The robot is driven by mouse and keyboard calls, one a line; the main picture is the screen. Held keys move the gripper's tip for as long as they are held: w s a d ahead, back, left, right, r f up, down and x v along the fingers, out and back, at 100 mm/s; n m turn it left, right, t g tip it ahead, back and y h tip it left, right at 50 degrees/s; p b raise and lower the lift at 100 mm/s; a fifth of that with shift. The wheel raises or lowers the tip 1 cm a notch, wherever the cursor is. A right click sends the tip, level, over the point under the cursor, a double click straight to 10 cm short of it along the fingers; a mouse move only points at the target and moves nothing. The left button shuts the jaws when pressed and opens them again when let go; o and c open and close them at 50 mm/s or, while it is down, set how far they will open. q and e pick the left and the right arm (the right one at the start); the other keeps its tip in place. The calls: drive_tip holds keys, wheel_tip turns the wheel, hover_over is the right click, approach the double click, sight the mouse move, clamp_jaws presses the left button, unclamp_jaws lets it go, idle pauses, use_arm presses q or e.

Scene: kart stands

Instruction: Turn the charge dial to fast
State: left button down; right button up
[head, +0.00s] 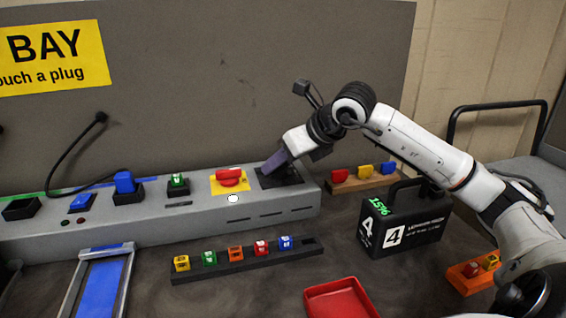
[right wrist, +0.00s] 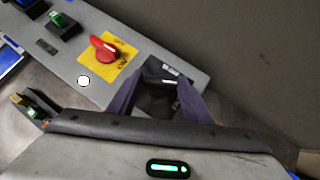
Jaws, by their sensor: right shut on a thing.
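A black dial (right wrist: 158,98) sits on a dark plate (head: 292,179) at the right end of the grey console (head: 140,222). Small pale marks show at the plate's edge in the right wrist view, too small to read. My right gripper (head: 273,166) comes down onto this plate. In the right wrist view its two purple fingers (right wrist: 160,84) stand on either side of the black dial, shut on it. The fingers hide much of the dial in the head view, and I cannot tell its setting. My left gripper is not in view.
A red knob on a yellow plate (head: 219,187) is just left of the dial. A black rack (head: 240,265) of coloured blocks, a black case (head: 415,222) reading 15%, a red tray (head: 340,300) and a wooden block rack (head: 365,184) stand around the console.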

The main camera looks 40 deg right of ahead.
drive_tip(key=m+h, duration=0.1)
drive_tip(key=m+h+p, duration=0.1)
drive_tip(key=m, duration=0.1)
drive_tip(key=shift+a+r, duration=0.2)
drive_tip(key=shift+a, duration=0.1)
drive_tip(key=shift+w+f+m+g+h+p, duration=0.15)
drive_tip(key=shift+m+g+h+p, duration=0.15)
drive_tip(key=shift+m+g+h, duration=0.55)
drive_tip(key=shift+m+t, duration=0.25)
drive_tip(key=shift+m, duration=0.2)
drive_tip(key=o, duration=1.1)
drive_tip(key=shift+c, duration=0.2)
